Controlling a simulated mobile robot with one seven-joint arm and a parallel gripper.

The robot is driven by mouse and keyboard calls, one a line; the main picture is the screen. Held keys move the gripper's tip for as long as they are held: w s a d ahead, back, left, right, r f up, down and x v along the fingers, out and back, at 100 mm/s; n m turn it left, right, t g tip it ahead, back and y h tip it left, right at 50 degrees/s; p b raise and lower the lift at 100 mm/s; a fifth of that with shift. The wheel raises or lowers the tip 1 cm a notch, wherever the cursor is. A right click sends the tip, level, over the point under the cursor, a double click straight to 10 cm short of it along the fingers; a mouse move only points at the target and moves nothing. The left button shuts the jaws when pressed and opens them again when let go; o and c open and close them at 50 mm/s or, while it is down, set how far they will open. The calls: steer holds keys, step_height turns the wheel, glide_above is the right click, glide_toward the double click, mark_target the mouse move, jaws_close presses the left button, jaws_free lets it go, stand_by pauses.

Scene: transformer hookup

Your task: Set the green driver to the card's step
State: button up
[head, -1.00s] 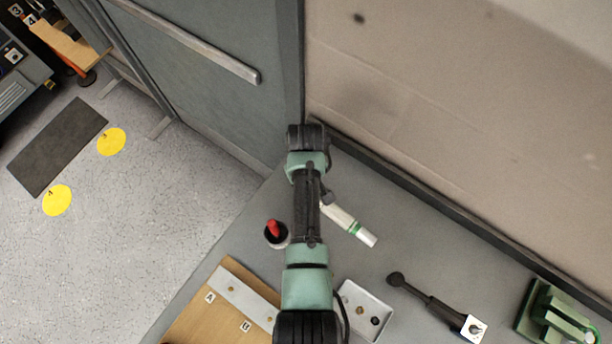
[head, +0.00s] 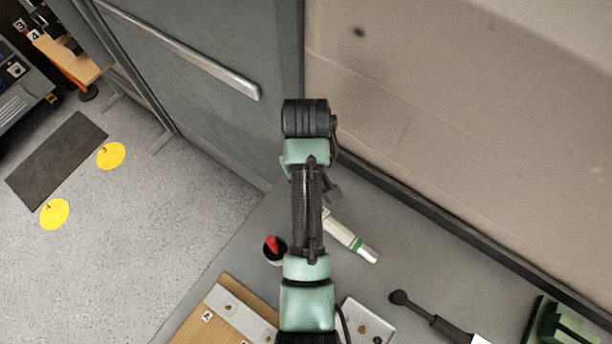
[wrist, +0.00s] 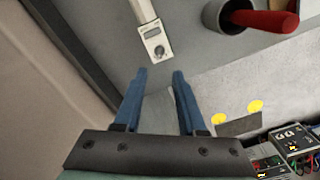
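A white tool with a green band (head: 350,240), seemingly the green driver, lies on the grey bench beside my arm in the head view; my arm partly covers its left end. In the wrist view the white tool (wrist: 150,30) shows a small grey display and a round dial at its near end. I cannot read its setting. My gripper (wrist: 157,76) is open and empty, its blue fingers apart, pointing toward the dial end without touching it. In the head view my arm hides the fingers. I cannot make out a card with a step on it.
A cup with a red-handled tool (head: 273,246) stands left of my arm. A wooden board (head: 237,300), a white tray (head: 366,322), a black tool (head: 425,312) and a green fixture (head: 562,325) lie nearer. A wall (head: 460,120) and grey cabinet (head: 200,110) bound the bench.

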steer(key=shift+r, duration=1.35)
steer(key=w+r+m+t+b, duration=0.1)
steer(key=w+r+t+b, duration=0.2)
steer(key=w+r+t, duration=0.85)
step_height(320, 180, up, 21)
steer(key=w+m+t+b, duration=0.2)
steer(key=w+t, duration=0.1)
steer(key=t, duration=0.2)
steer(key=s+r+t+b, duration=0.1)
steer(key=s+r+t, duration=0.4)
steer(key=s+r, duration=0.3)
steer(key=s+r+m+t+b, duration=0.1)
steer(key=s+r+t, duration=0.5)
steer(key=r, duration=0.8)
steer(key=shift+s+a+r+m, duration=0.3)
steer(key=shift+s+r, duration=0.1)
steer(key=shift+s, duration=0.7)
